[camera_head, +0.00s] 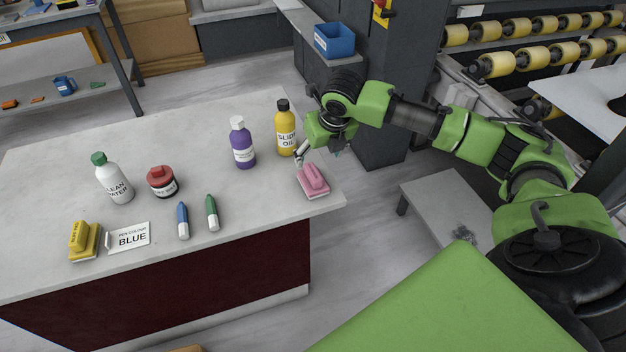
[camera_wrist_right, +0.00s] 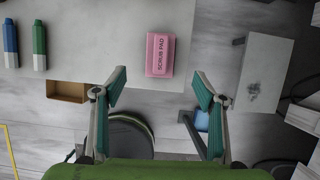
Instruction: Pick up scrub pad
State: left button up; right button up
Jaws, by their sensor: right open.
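The pink scrub pad (camera_head: 313,181) lies on the slab near its right front corner. In the right wrist view the scrub pad (camera_wrist_right: 160,55) shows its printed label and lies beyond the fingertips, between their lines. My right gripper (camera_head: 302,156) is above the slab just behind the pad, apart from it. In the wrist view the right gripper (camera_wrist_right: 163,82) is open and empty, its two teal-padded fingers spread wide. My left gripper is in neither view.
The stone slab (camera_head: 255,205) also bears a yellow oil bottle (camera_head: 286,128), a purple bottle (camera_head: 242,145), a red-lidded jar (camera_head: 161,181), a white bottle (camera_head: 113,180), two markers, a card and a yellow block (camera_head: 84,240). A low grey table (camera_head: 445,205) stands at right.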

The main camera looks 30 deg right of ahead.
aim_at(314, 173)
jog(key=x, duration=0.8)
jog(key=shift+d+f, duration=0.1)
jog(key=shift+d, duration=0.05)
jog(key=shift+s+p+x, duration=0.2)
jog(key=shift+x, duration=1.15)
jog(key=shift+s+p+x, duration=0.15)
jog(key=shift+s+x, duration=0.05)
jog(key=shift+x, duration=1.15)
jog(key=shift+f, duration=0.15)
jog(key=c, duration=1.3)
